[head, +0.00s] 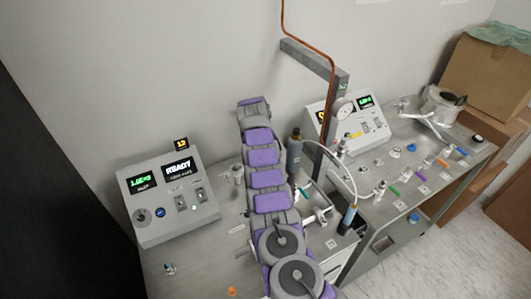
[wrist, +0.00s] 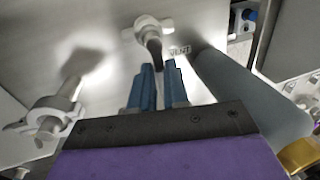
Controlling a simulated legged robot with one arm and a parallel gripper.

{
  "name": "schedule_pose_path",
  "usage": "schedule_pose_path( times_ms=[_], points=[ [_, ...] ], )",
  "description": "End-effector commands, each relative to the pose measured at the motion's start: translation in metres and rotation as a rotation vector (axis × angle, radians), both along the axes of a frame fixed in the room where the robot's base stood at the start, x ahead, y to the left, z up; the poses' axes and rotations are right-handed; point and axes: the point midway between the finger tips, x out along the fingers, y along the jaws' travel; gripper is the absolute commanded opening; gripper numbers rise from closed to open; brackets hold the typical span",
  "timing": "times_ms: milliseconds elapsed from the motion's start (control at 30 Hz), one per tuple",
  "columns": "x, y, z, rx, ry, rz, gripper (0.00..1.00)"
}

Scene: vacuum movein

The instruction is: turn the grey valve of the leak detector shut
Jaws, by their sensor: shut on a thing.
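In the wrist view my gripper (wrist: 160,80) has two blue fingers close together around the dark grey lever (wrist: 154,46) of a valve. The valve's pale metal body (wrist: 150,24) is just beyond the fingertips, with a small label beside it. The lever's lower end is partly hidden between the fingers. In the head view my purple and grey arm reaches over the bench and hides the fingers and the valve. The leak detector appears to be the grey console (head: 145,222) at left, with lit displays, one reading READY; I cannot see which unit the valve joins.
A dark grey cylinder (wrist: 250,95) stands close on the right of my fingers, and a pale clamped fitting (wrist: 50,118) on the left. A second console (head: 322,122) with a gauge, hoses and coloured small parts is on the right bench. Cardboard boxes (head: 488,75) stand at far right.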

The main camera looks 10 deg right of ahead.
Motion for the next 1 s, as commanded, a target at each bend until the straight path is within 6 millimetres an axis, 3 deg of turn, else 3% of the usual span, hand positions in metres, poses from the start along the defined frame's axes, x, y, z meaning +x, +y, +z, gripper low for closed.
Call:
schedule_pose_path(
  times_ms=[167,200,467,767,1000],
  points=[
    [0.003,0.003,0.004,0.003,-0.013,0.005,0.0],
    [0.003,0.003,0.004,0.003,-0.013,0.005,0.16],
    [0.001,0.002,0.003,0.002,-0.008,0.004,0.41],
    [0.001,0.001,0.005,0.002,-0.005,0.003,0.41],
    [0.0,0.007,0.04,0.003,-0.008,0.004,0.41]
  ],
)
